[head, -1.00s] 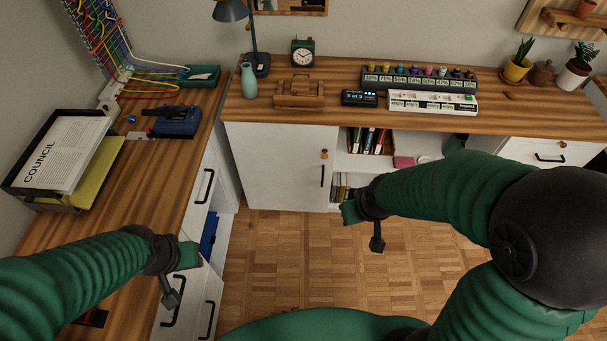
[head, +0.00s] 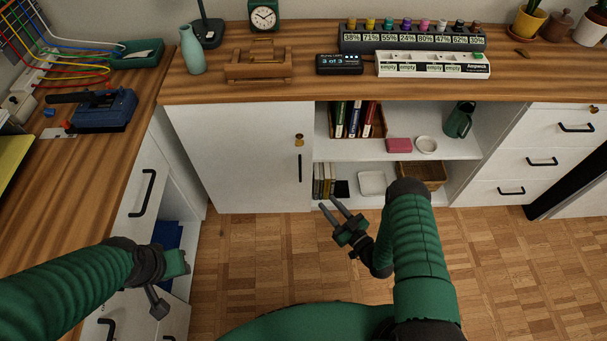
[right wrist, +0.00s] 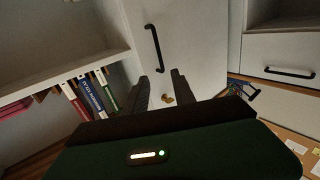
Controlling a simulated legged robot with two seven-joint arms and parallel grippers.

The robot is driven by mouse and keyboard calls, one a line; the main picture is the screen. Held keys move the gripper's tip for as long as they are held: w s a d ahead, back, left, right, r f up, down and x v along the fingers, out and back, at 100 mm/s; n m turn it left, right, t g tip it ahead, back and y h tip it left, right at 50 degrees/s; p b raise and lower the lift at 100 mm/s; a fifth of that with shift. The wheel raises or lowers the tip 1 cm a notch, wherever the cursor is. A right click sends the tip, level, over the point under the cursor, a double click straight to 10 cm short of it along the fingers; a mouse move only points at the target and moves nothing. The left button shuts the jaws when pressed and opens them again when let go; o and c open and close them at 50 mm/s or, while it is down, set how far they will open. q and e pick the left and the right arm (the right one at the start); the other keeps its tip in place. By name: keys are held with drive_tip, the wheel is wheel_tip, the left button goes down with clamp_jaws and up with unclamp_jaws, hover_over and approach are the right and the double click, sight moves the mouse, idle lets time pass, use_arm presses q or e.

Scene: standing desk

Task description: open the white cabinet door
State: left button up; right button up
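The white cabinet door (head: 225,160) is closed under the back desk. It has a black vertical bar handle (head: 300,168) near its right edge and a small brass piece (head: 299,140) above that. My right gripper (head: 329,203) is open and empty, its two fingers apart and pointing at the cabinet, below and right of the handle in the picture. In the right wrist view, the handle (right wrist: 155,48) shows beyond the fingertips, with a visible gap. The brass piece (right wrist: 168,98) shows between the fingers. My left gripper (head: 160,300) is at the lower left, away from the door; its opening is unclear.
Right of the door is an open shelf (head: 400,152) with books (head: 352,119), a pink box (head: 399,145) and a basket (head: 425,174). The left desk (head: 95,190) has drawers beneath. The parquet floor (head: 260,265) before the door is clear.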

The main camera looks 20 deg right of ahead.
drive_tip(key=b+x, duration=0.4)
drive_tip(key=x, duration=1.1)
drive_tip(key=shift+w, duration=0.35)
drive_tip(key=shift+a, duration=0.1)
clamp_jaws()
drive_tip(key=shift+f, duration=0.1)
